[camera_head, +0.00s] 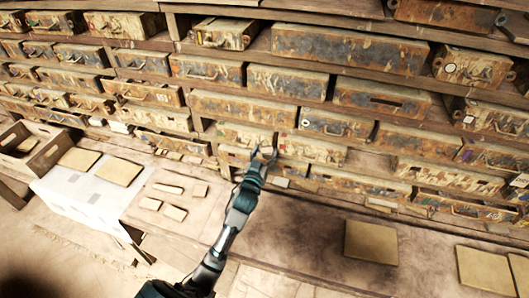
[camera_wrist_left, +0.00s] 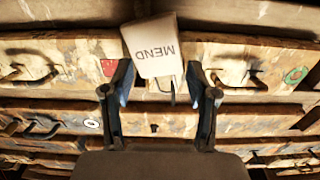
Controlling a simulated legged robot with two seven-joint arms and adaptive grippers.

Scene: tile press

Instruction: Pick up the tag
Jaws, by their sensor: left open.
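A pale tag (camera_wrist_left: 153,48) with the printed word MEND, upside down in the left wrist view, shows in front of a worn drawer. Its lower part lies between the fingertips of my left gripper (camera_wrist_left: 158,80), which is open with a gap to each side of the tag. I cannot tell how deep the tag is between the fingers. In the head view my left gripper (camera_head: 263,156) is at the lower drawer rows near the middle, and I cannot make out the tag there. My right gripper is not in view.
Rusty, paint-worn drawers (camera_head: 350,48) with handles fill the shelving behind. A bench (camera_head: 300,235) runs in front, with a square tan tile (camera_head: 371,243) at right and several small tiles (camera_head: 174,212) at left.

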